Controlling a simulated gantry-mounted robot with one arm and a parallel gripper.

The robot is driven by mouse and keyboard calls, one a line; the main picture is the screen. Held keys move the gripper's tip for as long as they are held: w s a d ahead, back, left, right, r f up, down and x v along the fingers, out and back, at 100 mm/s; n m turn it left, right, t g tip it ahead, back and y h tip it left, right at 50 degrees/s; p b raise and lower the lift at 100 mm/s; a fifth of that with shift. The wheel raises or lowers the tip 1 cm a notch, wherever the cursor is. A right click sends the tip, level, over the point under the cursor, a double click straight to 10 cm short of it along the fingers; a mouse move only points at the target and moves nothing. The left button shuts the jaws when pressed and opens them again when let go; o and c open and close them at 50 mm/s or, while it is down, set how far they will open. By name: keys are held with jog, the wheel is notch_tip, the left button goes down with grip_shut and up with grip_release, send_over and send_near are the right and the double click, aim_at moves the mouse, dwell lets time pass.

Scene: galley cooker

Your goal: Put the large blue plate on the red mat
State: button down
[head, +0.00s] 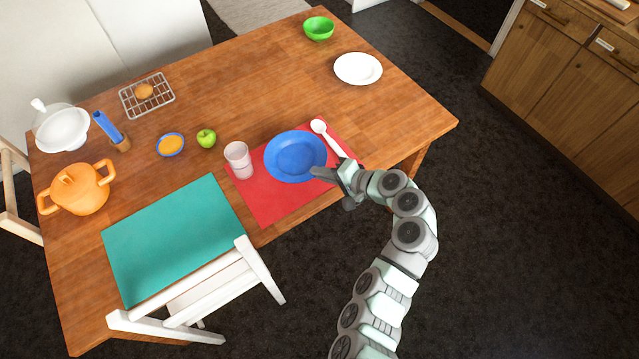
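The large blue plate (294,155) appears upright over the far part of the red mat (272,202). Its far edge reaches about the mat's far edge or slightly past it. I cannot tell whether it rests on the mat or is slightly above it. My gripper (328,173) is at the plate's right rim, with a finger overlapping the rim in the picture. The fingers are too small and overlapped to show whether they are open or shut on the rim.
A pink cup (238,160) stands at the mat's left edge, and a white spoon (327,137) lies at its right. A green apple (206,138), small blue plate (170,145), teal mat (172,240) and orange pot (82,189) are further left.

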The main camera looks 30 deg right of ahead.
aim_at(320, 189)
jog(key=shift+f+b, duration=0.4)
jog(key=shift+f, duration=2.2)
jog(key=shift+f, duration=0.15)
jog(key=c, duration=1.9)
grip_release()
jog(key=shift+c, duration=0.2)
jog(key=shift+r, duration=0.25)
jog(key=p+v, duration=0.1)
jog(key=v, duration=1.1)
